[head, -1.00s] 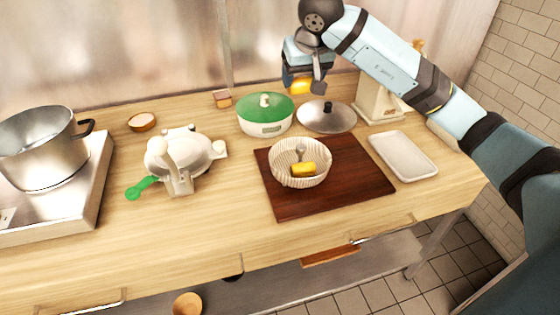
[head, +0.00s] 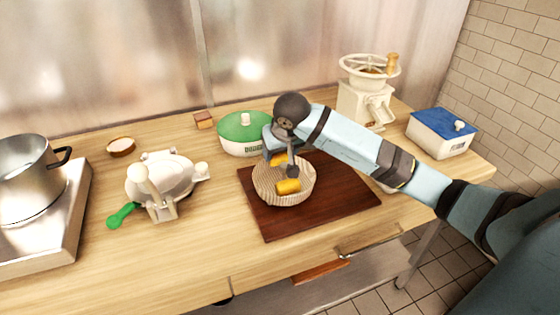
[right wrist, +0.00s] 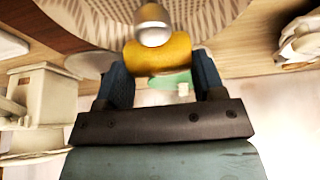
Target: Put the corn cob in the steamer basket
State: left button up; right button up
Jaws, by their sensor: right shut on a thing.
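My right gripper (head: 280,157) is shut on a yellow corn cob (right wrist: 160,55) and holds it over the back part of the steamer basket (head: 262,190). In the right wrist view the cob lies across between the two blue fingers, with a rounded metal post (right wrist: 153,25) close beside it and the ribbed basket (right wrist: 225,12) beyond. In the head view the gripper hides most of the held cob. Another yellow piece (head: 288,187) lies inside the basket near its front. I cannot tell whether the held cob touches the basket. My left gripper is out of view.
The basket stands on a dark brown board (head: 340,205). A white press with a green handle (head: 160,180) stands left, a steel pot (head: 28,172) further left.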

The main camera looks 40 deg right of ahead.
aim_at(281, 156)
jog(key=shift+f, duration=1.85)
jog(key=shift+f, duration=0.2)
jog(key=o, duration=0.9)
jog(key=shift+r, duration=0.25)
jog(key=shift+s+r, duration=0.1)
jog(key=shift+r, duration=0.15)
jog(key=v, duration=1.1)
jog(key=shift+s+r, duration=0.15)
jog(key=shift+r, duration=0.05)
jog(key=shift+f, duration=0.1)
